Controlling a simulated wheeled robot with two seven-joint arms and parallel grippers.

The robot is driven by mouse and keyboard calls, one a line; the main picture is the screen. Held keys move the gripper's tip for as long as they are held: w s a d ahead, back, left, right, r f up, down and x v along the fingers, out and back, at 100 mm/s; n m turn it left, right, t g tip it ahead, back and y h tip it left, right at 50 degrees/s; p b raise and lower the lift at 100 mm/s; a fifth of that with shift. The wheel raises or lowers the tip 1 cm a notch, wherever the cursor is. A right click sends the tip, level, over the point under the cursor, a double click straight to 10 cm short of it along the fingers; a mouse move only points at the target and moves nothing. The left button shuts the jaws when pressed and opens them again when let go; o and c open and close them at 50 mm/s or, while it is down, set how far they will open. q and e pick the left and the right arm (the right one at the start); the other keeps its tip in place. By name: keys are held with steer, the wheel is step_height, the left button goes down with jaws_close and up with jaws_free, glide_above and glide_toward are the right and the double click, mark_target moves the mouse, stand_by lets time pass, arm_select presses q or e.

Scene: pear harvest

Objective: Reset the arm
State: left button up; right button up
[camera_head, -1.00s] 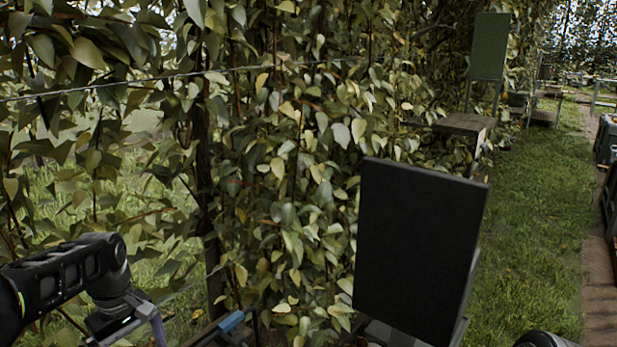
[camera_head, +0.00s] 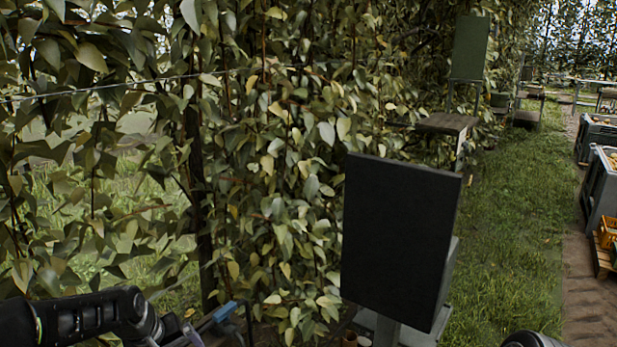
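My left arm (camera_head: 85,318) comes in at the bottom left, low in front of the leafy hedge. Its gripper (camera_head: 190,338) is only partly in view at the bottom edge, and its fingers cannot be made out. A rounded part of my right arm (camera_head: 532,340) shows at the bottom edge, right of centre. My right gripper is out of view. No pear is clearly visible among the leaves.
A black panel (camera_head: 398,240) stands upright in front of the hedge (camera_head: 270,150). Behind it are a wooden table (camera_head: 447,122) and a green panel (camera_head: 470,48). Grey crates (camera_head: 603,190) stand along the right. The grass strip (camera_head: 520,200) is clear.

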arm_select(q)
steer(key=s+d+f+m+h, duration=0.1)
steer(key=s+d+f+m, duration=0.1)
steer(key=s+d+f, duration=0.45)
steer(key=s+d+f+m+h, duration=0.1)
steer(key=s+d+f+m, duration=0.15)
steer(key=d+f, duration=0.75)
steer(key=s+d+f+g+p, duration=0.1)
steer(key=s+d+f, duration=0.2)
steer(key=s, duration=0.7)
steer(key=s+d+f+g+h, duration=0.1)
steer(key=s+d+f+g, duration=0.1)
steer(key=s+f, duration=0.4)
steer(key=s+d, duration=0.1)
steer(key=s, duration=0.2)
steer(key=shift+s+f+g+p, duration=0.25)
steer(key=shift+s+g+p, duration=0.05)
steer(key=shift+s+p, duration=0.1)
steer(key=shift+d, duration=0.1)
